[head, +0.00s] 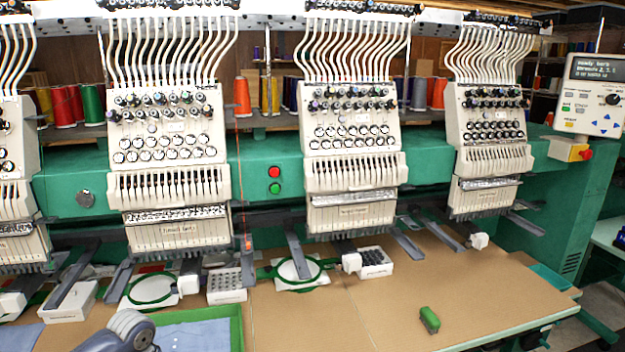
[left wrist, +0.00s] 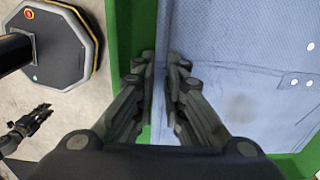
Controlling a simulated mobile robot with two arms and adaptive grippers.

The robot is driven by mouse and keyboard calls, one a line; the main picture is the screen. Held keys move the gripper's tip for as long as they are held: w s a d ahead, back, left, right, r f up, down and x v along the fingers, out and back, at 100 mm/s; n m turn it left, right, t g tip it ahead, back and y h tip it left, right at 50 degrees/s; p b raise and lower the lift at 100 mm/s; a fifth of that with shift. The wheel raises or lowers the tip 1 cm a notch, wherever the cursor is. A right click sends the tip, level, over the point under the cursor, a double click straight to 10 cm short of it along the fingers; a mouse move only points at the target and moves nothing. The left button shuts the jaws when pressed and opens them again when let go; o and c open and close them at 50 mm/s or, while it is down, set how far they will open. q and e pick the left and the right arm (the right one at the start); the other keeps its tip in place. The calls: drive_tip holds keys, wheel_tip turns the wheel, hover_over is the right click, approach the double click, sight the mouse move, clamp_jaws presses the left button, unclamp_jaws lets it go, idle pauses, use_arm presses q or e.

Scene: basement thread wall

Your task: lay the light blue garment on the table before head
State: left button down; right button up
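The light blue garment (head: 195,337) lies flat in a green-walled tray (head: 237,322) at the bottom of the head view. It fills much of the left wrist view (left wrist: 240,60), with small light dots at its right. My left gripper (head: 128,335) is over the tray's left side. In the left wrist view, its fingertips (left wrist: 161,65) are close together with a narrow gap, at the garment's left edge; whether they pinch cloth I cannot tell. My right gripper (left wrist: 30,125) is small and apart, left in the wrist view. The brown table (head: 300,325) runs before the embroidery heads (head: 352,150).
A green block-like object (head: 429,320) stands on the table to the right. Hoops (head: 297,270) and white boxes (head: 372,262) sit under the heads. The right middle of the table is mostly clear.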

use_arm(q)
drive_tip(key=shift+r, duration=0.15)
drive_tip(key=shift+r+p, duration=2.9)
drive_tip(key=shift+r, duration=0.5)
